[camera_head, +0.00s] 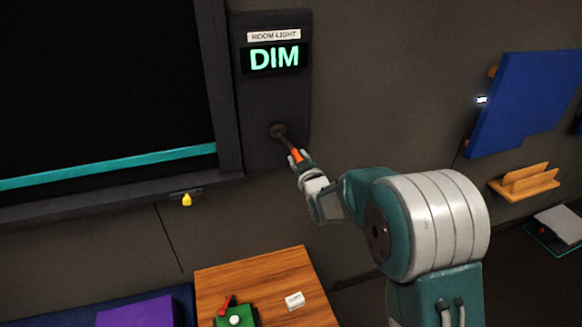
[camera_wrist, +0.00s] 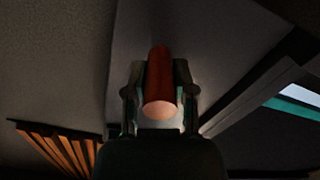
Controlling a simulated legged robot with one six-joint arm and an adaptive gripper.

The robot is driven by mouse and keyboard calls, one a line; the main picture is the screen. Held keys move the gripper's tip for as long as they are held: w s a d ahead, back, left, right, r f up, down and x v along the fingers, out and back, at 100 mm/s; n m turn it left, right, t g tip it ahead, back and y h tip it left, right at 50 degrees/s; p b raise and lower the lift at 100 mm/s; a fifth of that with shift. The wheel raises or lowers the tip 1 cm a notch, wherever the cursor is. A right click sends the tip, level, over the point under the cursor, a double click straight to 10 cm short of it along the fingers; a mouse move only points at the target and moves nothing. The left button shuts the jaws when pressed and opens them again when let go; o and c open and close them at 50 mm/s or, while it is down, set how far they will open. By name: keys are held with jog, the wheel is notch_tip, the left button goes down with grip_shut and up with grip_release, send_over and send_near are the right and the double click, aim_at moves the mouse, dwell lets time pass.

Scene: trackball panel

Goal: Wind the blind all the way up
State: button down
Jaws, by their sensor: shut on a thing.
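The blind (camera_head: 100,85) is a dark sheet in a frame at the left, with a teal bar (camera_head: 110,168) along its bottom edge just above the sill. Right of it a dark panel carries a crank on a round hub (camera_head: 278,131). The crank's orange handle (camera_head: 297,156) points down and right from the hub. My gripper (camera_head: 300,164) is shut on this handle. In the wrist view the reddish handle (camera_wrist: 160,85) stands between both fingers, its round end toward the camera. The teal bar also shows at the right there (camera_wrist: 300,108).
A display reading DIM (camera_head: 275,58) sits above the crank, under a "ROOM LIGHT" label. A yellow tag (camera_head: 187,200) hangs at the sill. A wooden table (camera_head: 260,275) below bears a green device (camera_head: 235,318) and a white block. A blue panel (camera_head: 525,100) and wooden rack (camera_head: 524,182) are at right.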

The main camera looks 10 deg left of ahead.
notch_tip(320, 180, up, 11)
jog(key=d+n, duration=0.1)
jog(key=n, duration=1.8)
jog(key=shift+w+f, duration=0.15)
jog(key=shift+w, duration=0.2)
jog(key=c, duration=0.6)
grip_release()
jog(key=shift+o, duration=0.8)
jog(key=shift+a, duration=0.1)
